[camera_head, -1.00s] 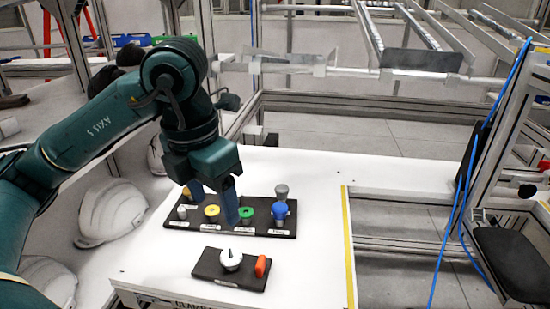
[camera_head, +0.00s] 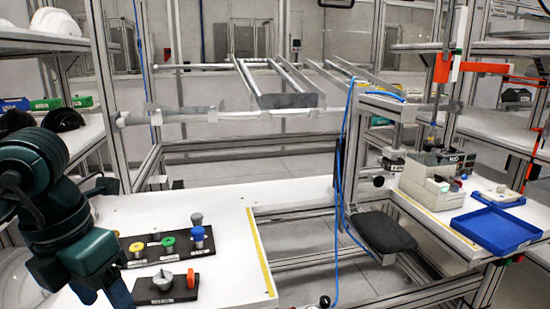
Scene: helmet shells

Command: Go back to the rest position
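My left arm comes in at the left edge of the head view. My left gripper (camera_head: 103,295) points down at the lower left, with its two blue-grey fingers apart and nothing seen between them; the tips are near the bottom edge. It is left of a small black base (camera_head: 150,296) and in front of a long black holder (camera_head: 184,249) on the white table. The arm hides the holder's left end. My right gripper is not in view.
The holder carries yellow (camera_head: 137,248), green (camera_head: 168,243) and blue (camera_head: 198,235) knobbed pieces. A grey part (camera_head: 163,277) and an orange part (camera_head: 191,277) stand on the small base. A blue tray (camera_head: 495,228) lies on the right bench. The table's right part is clear.

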